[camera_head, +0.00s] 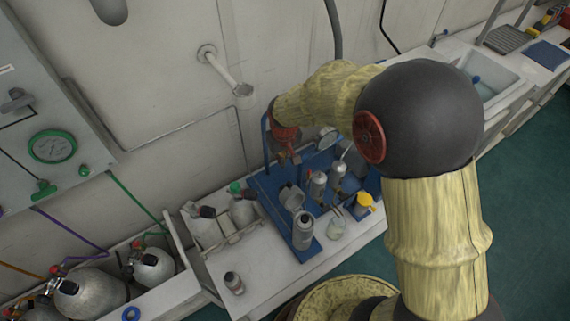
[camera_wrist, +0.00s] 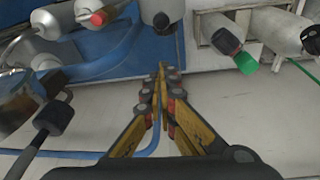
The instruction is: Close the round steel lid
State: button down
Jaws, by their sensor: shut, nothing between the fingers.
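My gripper (camera_head: 288,155) is above the back part of the blue mat (camera_head: 268,187), near the wall. In the wrist view its yellow fingers (camera_wrist: 162,72) are together, with nothing between them. A pale round disc, probably the steel lid (camera_head: 327,138), stands tilted behind the silver bottles, to the right of my gripper and apart from it. A round grey metal shape also shows at the left edge of the wrist view (camera_wrist: 14,108), partly cut off; I cannot tell if it is the same lid. My arm hides part of the bench behind it.
Silver bottles (camera_head: 318,187) and a grey canister (camera_head: 303,232) stand on the mat. Cylinders (camera_head: 242,211) lie in a rack left of the mat. A wall pipe (camera_head: 243,93) juts out above. The front left bench is mostly clear.

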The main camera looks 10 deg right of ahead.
aim_at(291, 194)
jog(key=shift+s+d+f+b, duration=0.2)
jog(key=shift+f+b, duration=0.25)
jog(key=shift+f, duration=0.7)
jog(key=shift+s+d+f+b, duration=0.15)
jog(key=shift+s+f+b, duration=0.25)
jog(key=shift+f, duration=0.8)
jog(key=shift+s+d+f+b, duration=0.2)
jog(key=shift+f+b, duration=0.25)
jog(key=shift+f, duration=0.7)
